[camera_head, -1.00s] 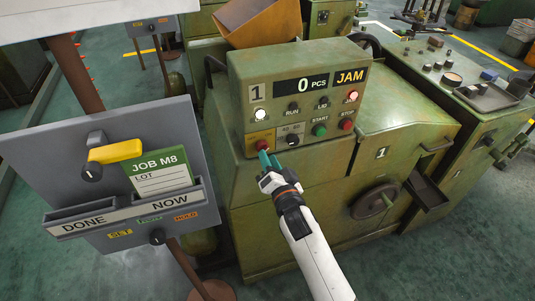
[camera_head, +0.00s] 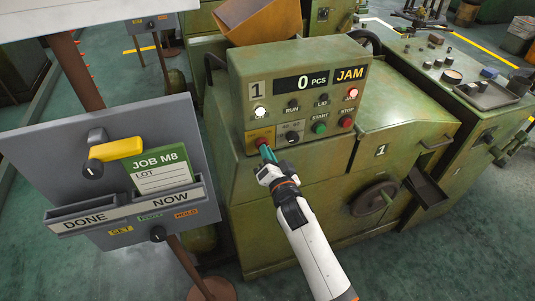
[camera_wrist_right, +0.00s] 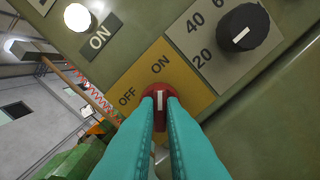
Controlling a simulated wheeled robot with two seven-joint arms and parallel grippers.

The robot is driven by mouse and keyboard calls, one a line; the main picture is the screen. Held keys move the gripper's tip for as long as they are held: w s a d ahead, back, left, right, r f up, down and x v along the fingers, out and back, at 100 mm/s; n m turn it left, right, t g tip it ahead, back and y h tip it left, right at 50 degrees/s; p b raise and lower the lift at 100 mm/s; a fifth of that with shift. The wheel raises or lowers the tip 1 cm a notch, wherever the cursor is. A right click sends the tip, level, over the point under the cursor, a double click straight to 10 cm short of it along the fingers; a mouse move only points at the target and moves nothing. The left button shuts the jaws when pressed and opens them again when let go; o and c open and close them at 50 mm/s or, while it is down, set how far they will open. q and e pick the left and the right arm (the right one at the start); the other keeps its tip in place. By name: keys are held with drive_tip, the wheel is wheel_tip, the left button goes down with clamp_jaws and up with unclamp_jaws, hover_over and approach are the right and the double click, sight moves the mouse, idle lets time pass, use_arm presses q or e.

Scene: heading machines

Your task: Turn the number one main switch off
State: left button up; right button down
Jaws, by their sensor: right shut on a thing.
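The number one machine's panel (camera_head: 300,75) shows a 1, 0 PCS and JAM. Its main switch is a red knob (camera_wrist_right: 160,92) on a yellow plate (camera_wrist_right: 187,100) at the panel's lower left, marked OFF and ON. The knob's white mark points towards ON in the right wrist view. My right gripper (camera_head: 266,152) has its teal fingers (camera_wrist_right: 160,125) shut on the knob, one on each side. The fingers hide the knob's lower part. My left gripper is out of view.
A black dial (camera_wrist_right: 240,32) sits right beside the switch plate. START (camera_head: 320,128) and STOP (camera_head: 345,122) buttons are further right.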

drive_tip(key=shift+n+b, duration=0.35)
drive_tip(key=shift+n, duration=8.45)
drive_tip(key=c, duration=1.5)
unclamp_jaws()
